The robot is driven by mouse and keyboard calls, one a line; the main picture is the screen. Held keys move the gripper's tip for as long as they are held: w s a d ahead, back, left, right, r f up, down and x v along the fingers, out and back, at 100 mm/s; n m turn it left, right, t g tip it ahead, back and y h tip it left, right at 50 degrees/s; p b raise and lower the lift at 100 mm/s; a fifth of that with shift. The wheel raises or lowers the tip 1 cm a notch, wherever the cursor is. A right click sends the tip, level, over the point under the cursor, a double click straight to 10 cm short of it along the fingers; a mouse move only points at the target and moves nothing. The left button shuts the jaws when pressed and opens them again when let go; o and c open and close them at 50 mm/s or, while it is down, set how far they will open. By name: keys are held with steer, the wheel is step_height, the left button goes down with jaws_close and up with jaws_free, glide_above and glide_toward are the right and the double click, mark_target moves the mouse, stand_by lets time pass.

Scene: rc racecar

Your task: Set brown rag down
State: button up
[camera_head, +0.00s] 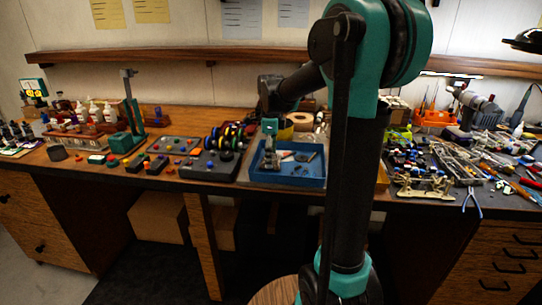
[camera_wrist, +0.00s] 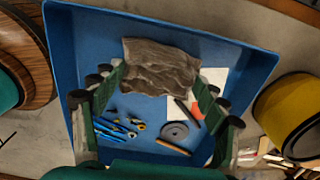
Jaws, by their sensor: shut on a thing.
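The brown rag (camera_wrist: 160,66) is a crumpled grey-brown cloth in the wrist view. My gripper (camera_wrist: 159,78) has its two green fingers on either side of the rag and is shut on it. The rag is over the blue tray (camera_wrist: 58,45), near the tray's upper edge in that view. I cannot tell whether it touches the tray floor. In the head view, my gripper (camera_head: 269,154) points down at the blue tray (camera_head: 288,181) on the workbench. The rag is not clear there.
In the tray are a grey ring (camera_wrist: 174,133), blue-handled tools (camera_wrist: 113,128) and a white sheet (camera_wrist: 212,80). A yellow roll (camera_wrist: 290,110) stands right of the tray. In the head view, coloured wheels (camera_head: 226,136) are left of it and cluttered tools (camera_head: 455,165) right.

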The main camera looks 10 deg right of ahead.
steer(key=shift+f, duration=0.15)
steer(key=o, duration=0.9)
step_height(320, 180, up, 12)
steer(key=shift+r, duration=0.15)
